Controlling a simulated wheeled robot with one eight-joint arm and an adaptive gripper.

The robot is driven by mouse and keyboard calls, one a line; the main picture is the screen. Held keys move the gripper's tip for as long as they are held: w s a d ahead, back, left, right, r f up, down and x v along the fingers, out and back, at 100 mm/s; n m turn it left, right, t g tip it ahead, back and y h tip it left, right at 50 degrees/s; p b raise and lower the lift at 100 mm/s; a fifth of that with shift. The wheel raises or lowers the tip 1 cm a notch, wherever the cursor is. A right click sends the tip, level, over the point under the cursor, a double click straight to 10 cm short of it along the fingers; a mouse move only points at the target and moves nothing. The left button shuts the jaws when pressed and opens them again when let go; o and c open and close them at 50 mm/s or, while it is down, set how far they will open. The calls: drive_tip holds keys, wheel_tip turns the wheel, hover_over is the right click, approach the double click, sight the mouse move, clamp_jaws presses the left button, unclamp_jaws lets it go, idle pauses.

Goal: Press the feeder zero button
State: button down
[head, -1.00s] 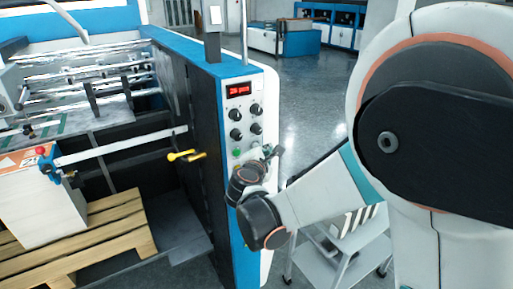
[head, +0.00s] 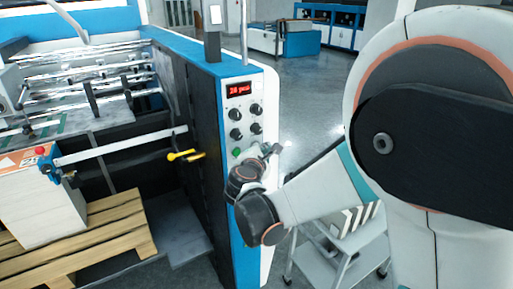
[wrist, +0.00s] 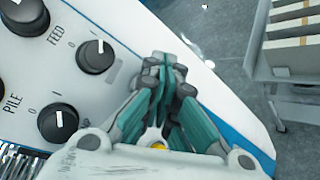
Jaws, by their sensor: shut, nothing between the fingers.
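The control panel (head: 241,107) on the end of the blue and white machine carries a red display, several black knobs and a green button (head: 237,152). I cannot tell which button is the feeder zero button. My gripper (head: 274,149) is at the panel's lower right edge and hides the part below the green button. In the wrist view, my gripper (wrist: 168,66) is shut and empty, over the white panel face, right of a black knob (wrist: 96,56). A small yellow spot (wrist: 158,147) shows between the finger bases; I cannot tell what it is. Contact with the panel is unclear.
Another black knob (wrist: 58,122) sits lower left of the fingers. A grey cart (head: 345,243) with stacked sheets stands right of the machine. A yellow handle (head: 183,155) projects left of the panel. A wooden pallet (head: 100,225) lies at the left. Floor behind is open.

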drive_tip(key=shift+w+a, duration=0.25)
drive_tip(key=shift+w, duration=0.1)
idle(0.6)
idle(0.3)
drive_tip(key=shift+s+d, duration=0.45)
drive_tip(key=shift+s, duration=0.2)
drive_tip(key=s+d, duration=0.2)
drive_tip(key=s+b, duration=0.1)
drive_tip(key=s, duration=0.1)
drive_tip(key=shift+s+d, duration=0.1)
drive_tip(key=shift+d, duration=0.3)
idle(0.4)
